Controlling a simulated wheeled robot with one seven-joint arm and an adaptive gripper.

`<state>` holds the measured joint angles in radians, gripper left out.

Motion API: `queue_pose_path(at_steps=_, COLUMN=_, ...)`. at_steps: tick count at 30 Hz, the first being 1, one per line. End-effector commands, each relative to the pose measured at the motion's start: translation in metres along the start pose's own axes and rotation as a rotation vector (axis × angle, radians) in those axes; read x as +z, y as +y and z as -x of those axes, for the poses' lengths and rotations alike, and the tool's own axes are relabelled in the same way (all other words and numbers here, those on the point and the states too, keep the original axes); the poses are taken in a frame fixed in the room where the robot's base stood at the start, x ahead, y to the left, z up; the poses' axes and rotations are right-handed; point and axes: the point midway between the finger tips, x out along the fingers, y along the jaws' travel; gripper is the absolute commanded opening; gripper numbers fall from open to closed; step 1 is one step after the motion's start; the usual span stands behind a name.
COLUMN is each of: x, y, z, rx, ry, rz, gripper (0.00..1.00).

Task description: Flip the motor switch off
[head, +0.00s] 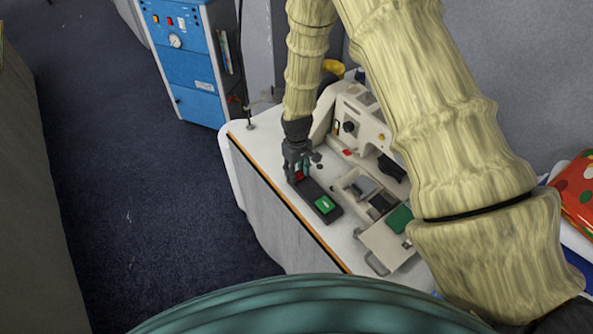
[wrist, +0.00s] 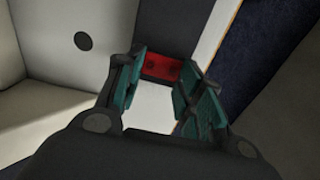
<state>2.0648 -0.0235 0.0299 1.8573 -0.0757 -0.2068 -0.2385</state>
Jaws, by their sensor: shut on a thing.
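The motor switch is a long dark box (head: 316,197) lying on the white table beside the sewing machine. It has a green part (head: 324,204) at its near end and a red part (head: 299,176) at its far end. My gripper (head: 299,173) points down at the red end and partly covers it. In the wrist view the red part (wrist: 161,66) shows between the teal-padded fingers of my gripper (wrist: 158,78). The fingers are shut on the switch's red end, with space showing between them. Exact finger contact is hard to see.
The sewing machine (head: 361,120) stands just right of my gripper. An open tray of small items (head: 341,187) lies right of the switch box. The table's orange-lined edge (head: 281,212) is close on the left, with dark carpet (head: 170,215) beyond. A blue cabinet (head: 189,60) stands behind.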

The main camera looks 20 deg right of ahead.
Motion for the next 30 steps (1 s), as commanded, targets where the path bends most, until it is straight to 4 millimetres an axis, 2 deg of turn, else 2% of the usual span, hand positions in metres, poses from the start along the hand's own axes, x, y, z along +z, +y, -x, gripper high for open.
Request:
queue_pose_path(at_steps=12, x=0.004, y=-0.002, z=-0.003, rx=-0.011, ry=-0.007, rz=0.001, gripper=0.13)
queue_pose_path(at_steps=13, x=0.004, y=-0.002, z=-0.003, rx=-0.011, ry=-0.007, rz=0.001, gripper=0.43)
queue_pose_path(at_steps=16, x=0.003, y=-0.001, z=-0.003, rx=-0.01, ry=-0.006, rz=0.001, gripper=0.59)
queue_pose_path(at_steps=26, x=0.001, y=0.0, z=0.0, rx=-0.009, ry=-0.002, rz=0.001, gripper=0.59)
queue_pose_path(at_steps=30, x=0.0, y=0.0, z=0.009, rx=-0.008, ry=-0.001, rz=0.001, gripper=0.59)
